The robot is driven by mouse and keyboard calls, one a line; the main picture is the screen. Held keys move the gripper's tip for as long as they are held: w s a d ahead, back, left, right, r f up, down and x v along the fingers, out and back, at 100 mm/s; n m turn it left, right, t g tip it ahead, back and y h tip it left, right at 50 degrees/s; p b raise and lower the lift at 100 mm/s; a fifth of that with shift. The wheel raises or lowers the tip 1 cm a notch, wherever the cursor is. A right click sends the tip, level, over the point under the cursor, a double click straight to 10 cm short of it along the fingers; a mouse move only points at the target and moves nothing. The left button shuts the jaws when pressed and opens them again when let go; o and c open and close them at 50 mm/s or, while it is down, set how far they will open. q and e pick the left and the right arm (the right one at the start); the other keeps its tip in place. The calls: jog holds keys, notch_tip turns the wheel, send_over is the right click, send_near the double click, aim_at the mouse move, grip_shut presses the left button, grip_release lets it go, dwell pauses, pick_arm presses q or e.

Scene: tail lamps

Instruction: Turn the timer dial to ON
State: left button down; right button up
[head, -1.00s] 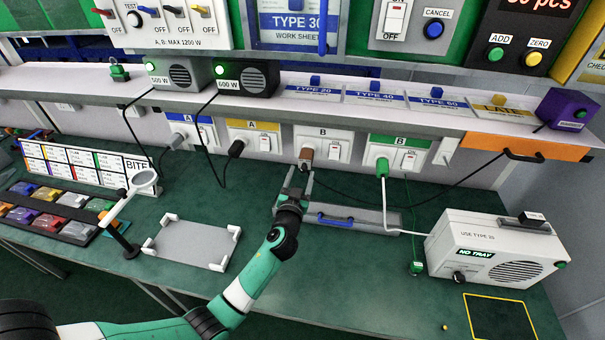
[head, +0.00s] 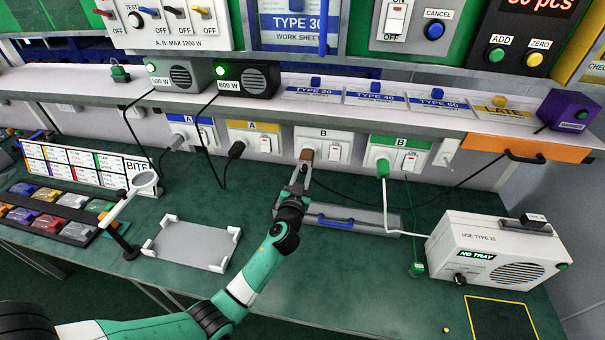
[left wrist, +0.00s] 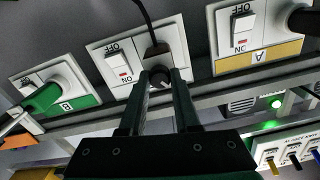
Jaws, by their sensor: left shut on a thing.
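A brown timer plug (head: 307,155) sits in the white B socket plate (head: 335,152) under the shelf. Its dark round dial (left wrist: 161,77) faces the left wrist camera, with a small pale mark on it. My left gripper (head: 303,172) reaches up to the plug from below and is shut on the dial. In the left wrist view its two fingertips (left wrist: 162,74) are on either side of the dial, below the brown body (left wrist: 156,52). I cannot read any ON marking on the timer. My right gripper is in neither view.
A green plug (head: 382,167) with a white cable is in the neighbouring socket. A grey tray with a blue handle (head: 340,221) lies beneath my gripper. A white tray (head: 190,243) lies left and a white machine (head: 490,250) right.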

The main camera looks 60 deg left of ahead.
pick_arm(q)
jog(key=shift+m, duration=1.5)
jog(key=m, duration=0.3)
jog(key=shift+m, duration=0.3)
jog(key=m, duration=0.3)
jog(key=shift+m, duration=0.3)
jog(key=shift+m+p, duration=0.55)
jog(key=shift+m, duration=1.25)
jog(key=c, duration=0.6)
grip_release()
jog(key=shift+d, duration=0.1)
